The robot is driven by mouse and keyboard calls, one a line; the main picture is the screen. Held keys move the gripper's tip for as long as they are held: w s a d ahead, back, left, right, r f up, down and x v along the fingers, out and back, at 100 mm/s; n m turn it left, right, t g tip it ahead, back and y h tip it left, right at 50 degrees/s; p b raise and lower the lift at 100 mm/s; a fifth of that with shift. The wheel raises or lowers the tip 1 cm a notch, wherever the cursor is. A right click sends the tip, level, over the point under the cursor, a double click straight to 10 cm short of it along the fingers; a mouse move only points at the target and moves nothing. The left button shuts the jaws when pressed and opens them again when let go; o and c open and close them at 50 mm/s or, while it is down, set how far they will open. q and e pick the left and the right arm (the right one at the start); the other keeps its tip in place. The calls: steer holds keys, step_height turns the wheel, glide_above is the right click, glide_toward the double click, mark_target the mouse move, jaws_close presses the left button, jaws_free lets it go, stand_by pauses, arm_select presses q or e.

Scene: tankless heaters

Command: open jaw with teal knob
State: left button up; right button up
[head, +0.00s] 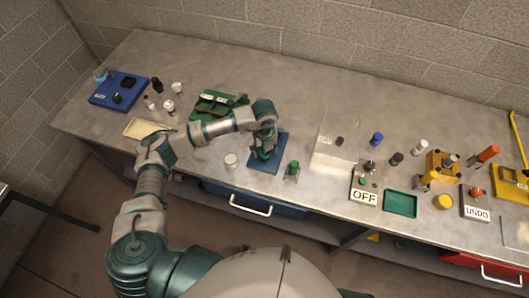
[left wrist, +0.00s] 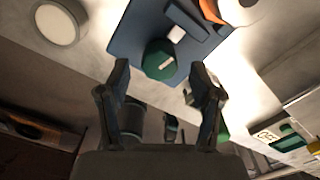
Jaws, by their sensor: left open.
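A teal knob (left wrist: 159,62) shows in the left wrist view, with a dark blue block and a small white piece beside it on a blue plate (left wrist: 128,32). In the head view the blue plate (head: 278,159) lies near the bench's front edge, mostly covered by my left gripper (head: 264,153). In the left wrist view my left gripper (left wrist: 164,92) is open, its fingers apart with nothing between the tips. The knob is ahead of the fingertips, roughly centred between them. I cannot tell the exact gap. My right gripper is not in view.
A white round jar (head: 231,160) stands left of the plate and a small green-topped part (head: 292,170) to its right. A green tray (head: 212,106) lies behind my arm. An OFF box (head: 364,190) and a teal tray (head: 400,202) are further right. The back middle of the bench is clear.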

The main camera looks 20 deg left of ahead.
mark_target(264, 153)
arm_select(q)
step_height(264, 153, up, 10)
steer(key=shift+f, duration=0.25)
stand_by(0.5)
